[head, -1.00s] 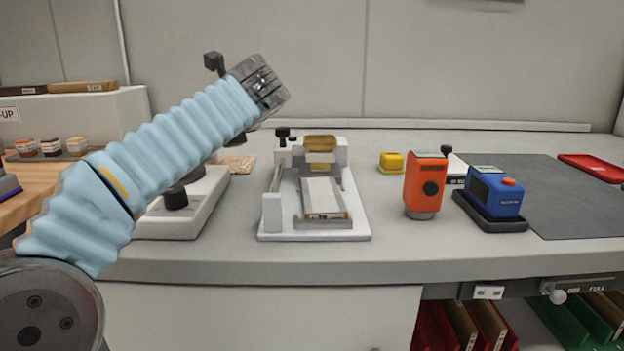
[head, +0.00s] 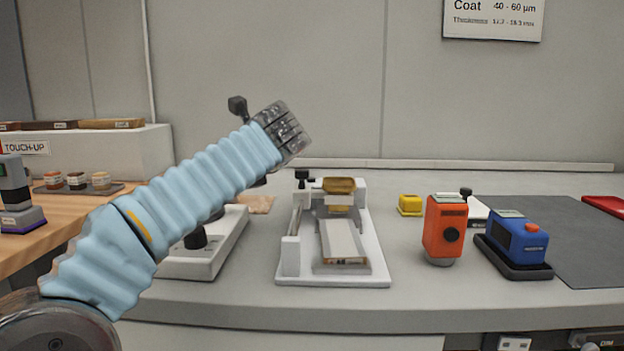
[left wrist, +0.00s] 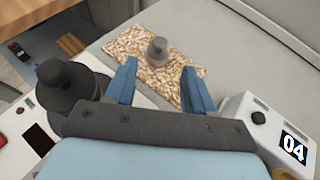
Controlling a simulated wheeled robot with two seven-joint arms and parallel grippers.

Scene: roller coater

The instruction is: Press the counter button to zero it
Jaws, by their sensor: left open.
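A white counter box with a display reading "04" (left wrist: 292,147) stands at the right of the left wrist view, with a small dark button (left wrist: 259,117) on its top. My left gripper (left wrist: 160,86) is open and empty, its two blue fingers apart above a speckled mat with a blurred grey knob or cylinder between them. The counter lies right of the right finger, apart from it. I cannot pick out the counter in the head view. My right gripper is not in view.
A white device with a black knob (left wrist: 68,85) is left of the fingers. In the head view, a white roller stand (head: 290,262) is mid-bench. An orange gauge (head: 445,232), a yellow block (head: 410,205) and a blue device (head: 518,240) stand right of it.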

